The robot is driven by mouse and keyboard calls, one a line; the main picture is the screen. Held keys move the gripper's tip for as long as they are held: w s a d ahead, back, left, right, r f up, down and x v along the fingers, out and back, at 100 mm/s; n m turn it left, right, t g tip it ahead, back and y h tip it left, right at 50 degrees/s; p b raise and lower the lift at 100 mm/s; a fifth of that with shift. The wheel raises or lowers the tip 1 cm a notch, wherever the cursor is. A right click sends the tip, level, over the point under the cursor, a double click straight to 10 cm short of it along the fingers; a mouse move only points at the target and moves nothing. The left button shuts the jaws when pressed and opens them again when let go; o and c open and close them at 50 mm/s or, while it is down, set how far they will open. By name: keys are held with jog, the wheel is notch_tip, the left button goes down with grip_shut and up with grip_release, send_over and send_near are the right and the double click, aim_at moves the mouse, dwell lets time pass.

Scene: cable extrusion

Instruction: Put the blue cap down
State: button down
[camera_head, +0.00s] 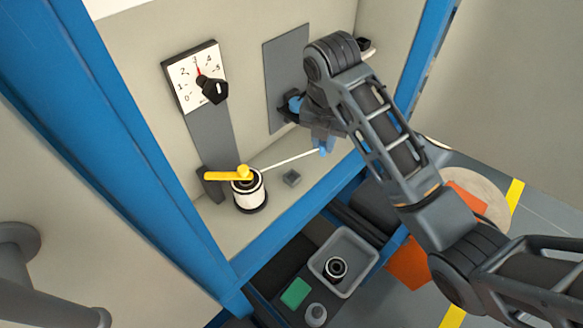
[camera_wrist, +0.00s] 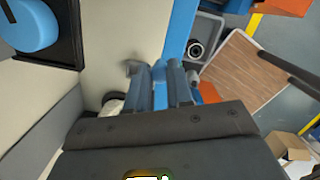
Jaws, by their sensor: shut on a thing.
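My gripper (camera_head: 325,137) is in front of the grey back panel, above the pale ledge, with its fingers pointing down. It is shut on a small blue piece, which I take for the blue cap (camera_head: 324,148); the fingers hide most of it. In the wrist view my gripper (camera_wrist: 168,72) shows its two fingers close together, with blue between them. A separate round blue part (camera_head: 295,103) sits on a black mount on the panel, partly behind my gripper. It also shows large at the top left of the wrist view (camera_wrist: 30,24).
A white cylinder (camera_head: 250,193) with a yellow lever stands on the ledge. A thin white strand runs from it toward my gripper. A dial (camera_head: 197,78) is on the wall. A grey bin (camera_head: 343,258) stands below, beyond the blue frame.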

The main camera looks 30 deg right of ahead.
jog(key=a+f+b, duration=0.1)
jog(key=a, duration=0.1)
jog(key=w+a+f+b, duration=0.1)
jog(key=a+f+b, duration=0.1)
jog(key=w+a+f+b, duration=0.1)
jog(key=a, duration=0.1)
jog(key=shift+w+a+f+b, duration=0.2)
jog(key=shift+a+f+b, duration=0.05)
jog(key=shift+a+b, duration=0.05)
jog(key=shift+f, duration=1.9)
jog(key=shift+f, duration=0.1)
jog(key=c, duration=1)
grip_release()
jog(key=r+p, duration=0.1)
jog(key=r, duration=0.3)
jog(key=r+p, duration=0.2)
jog(key=r, duration=0.2)
jog(key=s+a+r+p, duration=0.1)
jog(key=r+p, duration=0.1)
jog(key=r, duration=0.2)
